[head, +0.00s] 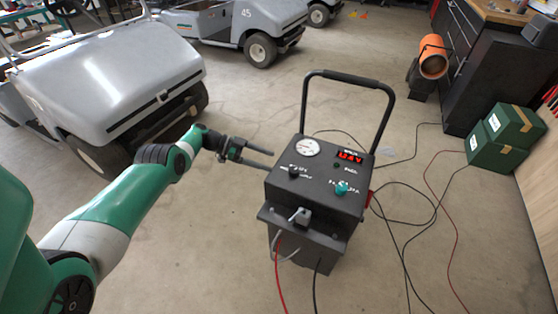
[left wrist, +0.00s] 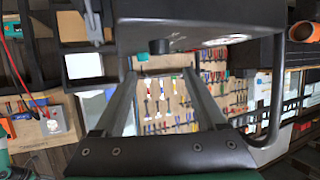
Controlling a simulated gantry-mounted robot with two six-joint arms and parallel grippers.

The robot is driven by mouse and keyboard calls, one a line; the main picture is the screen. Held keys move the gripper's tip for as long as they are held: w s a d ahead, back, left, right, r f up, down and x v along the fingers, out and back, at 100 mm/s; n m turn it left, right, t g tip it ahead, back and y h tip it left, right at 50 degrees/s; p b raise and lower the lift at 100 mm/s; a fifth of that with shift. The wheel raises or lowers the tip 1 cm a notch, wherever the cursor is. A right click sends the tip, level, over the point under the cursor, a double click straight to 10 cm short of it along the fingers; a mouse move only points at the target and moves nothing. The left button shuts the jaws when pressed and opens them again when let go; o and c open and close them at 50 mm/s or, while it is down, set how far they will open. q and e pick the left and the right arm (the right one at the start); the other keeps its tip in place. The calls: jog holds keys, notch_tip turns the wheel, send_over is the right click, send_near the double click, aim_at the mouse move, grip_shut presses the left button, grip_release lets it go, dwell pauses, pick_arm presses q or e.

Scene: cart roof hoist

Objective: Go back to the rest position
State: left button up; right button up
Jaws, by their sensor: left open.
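My left gripper (head: 270,160) reaches in from the left in the head view, with its two fingers apart and nothing between them. The fingertips are close to the left edge of the black charger cart's top panel (head: 322,178); I cannot tell whether they touch it. The panel carries a round white gauge (head: 309,148), a red lit display (head: 350,155), a black knob (head: 294,171) and a teal knob (head: 342,188). In the left wrist view the open fingers (left wrist: 163,85) extend below the dark charger body (left wrist: 200,20). My right gripper is not visible.
A grey golf cart (head: 110,80) stands at the left, and another (head: 230,20) at the back. Red and black cables (head: 437,190) lie on the floor. Green boxes (head: 505,138), an orange heater (head: 432,57) and a black cabinet (head: 485,75) are at the right. Bare floor lies in front.

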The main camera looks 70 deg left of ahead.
pick_arm(q)
jog(key=shift+s+a+r, duration=0.1)
jog(key=shift+s, duration=0.15)
dwell(0.4)
